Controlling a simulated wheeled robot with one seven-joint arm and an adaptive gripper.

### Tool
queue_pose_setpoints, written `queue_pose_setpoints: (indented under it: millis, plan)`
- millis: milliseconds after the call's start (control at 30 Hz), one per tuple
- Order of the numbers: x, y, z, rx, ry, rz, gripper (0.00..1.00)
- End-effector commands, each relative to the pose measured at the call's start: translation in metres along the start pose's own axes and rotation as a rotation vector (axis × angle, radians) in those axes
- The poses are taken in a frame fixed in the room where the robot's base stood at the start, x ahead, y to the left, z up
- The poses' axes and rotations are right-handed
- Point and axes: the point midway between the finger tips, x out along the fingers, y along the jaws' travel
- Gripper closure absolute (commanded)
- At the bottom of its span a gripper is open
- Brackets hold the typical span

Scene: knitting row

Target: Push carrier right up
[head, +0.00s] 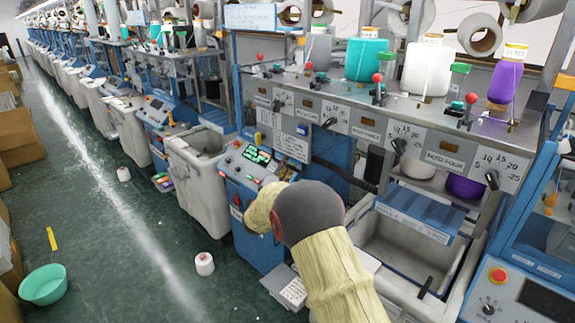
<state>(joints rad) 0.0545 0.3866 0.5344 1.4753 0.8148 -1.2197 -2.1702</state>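My arm, in a cream sleeve with a dark grey joint, reaches up from the bottom toward the blue control box. Its far end is hidden behind its own links, so no fingers of my gripper show. I cannot tell which part is the right carrier. On the machine's top rail stand a red-knobbed lever (376,78), a second red-knobbed lever (471,98) and a green-knobbed lever (460,68). Below them, a black-handled lever (398,146) and another black-handled lever (491,179) sit by numbered scales. The control panel (257,155) shows a lit green display.
A grey bin (385,240) is open below. A white cone (204,263) and a green basin (44,284) are on the floor. The left aisle is mostly clear.

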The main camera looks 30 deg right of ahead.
Motion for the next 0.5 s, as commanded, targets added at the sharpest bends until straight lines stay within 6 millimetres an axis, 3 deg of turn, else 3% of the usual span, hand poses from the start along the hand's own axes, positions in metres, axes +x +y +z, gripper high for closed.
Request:
queue_pose_setpoints:
  millis: [267, 500]
  plan:
    - [-0.019, -0.002, -0.001, -0.001, 0.002, -0.003, 0.7]
    - [-0.068, -0.001, -0.001, -0.002, 0.003, -0.003, 0.7]
